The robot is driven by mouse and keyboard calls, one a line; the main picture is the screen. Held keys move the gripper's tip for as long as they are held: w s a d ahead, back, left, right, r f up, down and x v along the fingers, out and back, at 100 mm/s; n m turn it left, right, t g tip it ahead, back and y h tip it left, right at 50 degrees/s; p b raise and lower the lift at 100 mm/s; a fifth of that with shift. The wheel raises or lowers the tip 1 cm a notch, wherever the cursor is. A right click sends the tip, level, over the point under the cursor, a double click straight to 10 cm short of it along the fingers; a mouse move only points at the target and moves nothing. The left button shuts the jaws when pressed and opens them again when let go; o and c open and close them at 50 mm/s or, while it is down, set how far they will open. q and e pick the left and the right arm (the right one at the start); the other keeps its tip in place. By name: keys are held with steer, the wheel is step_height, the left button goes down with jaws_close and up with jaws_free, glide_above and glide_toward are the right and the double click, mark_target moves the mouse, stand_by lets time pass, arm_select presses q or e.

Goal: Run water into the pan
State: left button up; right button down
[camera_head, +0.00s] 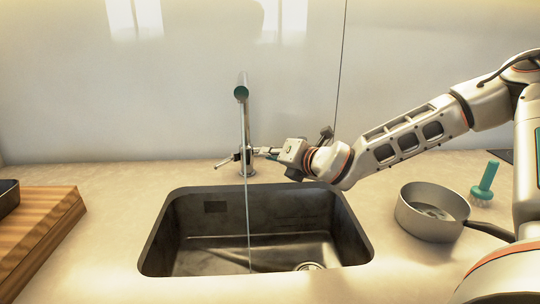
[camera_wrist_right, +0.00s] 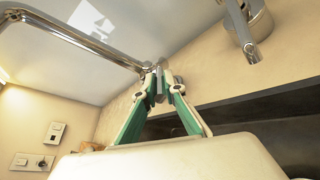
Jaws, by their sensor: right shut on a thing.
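The chrome tap (camera_head: 244,125) stands behind the sink. A thin water stream (camera_head: 249,220) falls from its spout into the sink. The pan (camera_head: 409,218), grey with a dark handle, sits upright on the counter to the right of the sink, apart from the stream. My right gripper (camera_head: 262,153) reaches to the tap's base from the right. In the right wrist view its green fingers (camera_wrist_right: 159,86) are closed on a small metal part, the tap's lever, partly hidden by the fingers. My left gripper is out of view.
The dark sink (camera_head: 290,215) is empty apart from the water. A green brush (camera_head: 486,180) stands beyond the pan. A wooden board (camera_head: 50,218) with a dark vessel (camera_head: 8,196) lies at the left. The counter between sink and board is clear.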

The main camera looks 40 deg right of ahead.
steer(key=shift+f+b, duration=0.45)
steer(key=shift+f, duration=0.15)
steer(key=shift+f+b, duration=0.3)
steer(key=shift+b, duration=0.2)
steer(key=shift+f+n+t+b, duration=0.1)
steer(key=shift+n+t+b, duration=0.2)
steer(key=shift+t+b, duration=0.4)
steer(key=shift+s+r, duration=0.1)
steer(key=shift+r, duration=0.35)
steer(key=c, duration=2.1)
jaws_free()
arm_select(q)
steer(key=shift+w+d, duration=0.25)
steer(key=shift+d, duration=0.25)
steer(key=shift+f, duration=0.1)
arm_select(e)
steer(key=shift+s, duration=0.1)
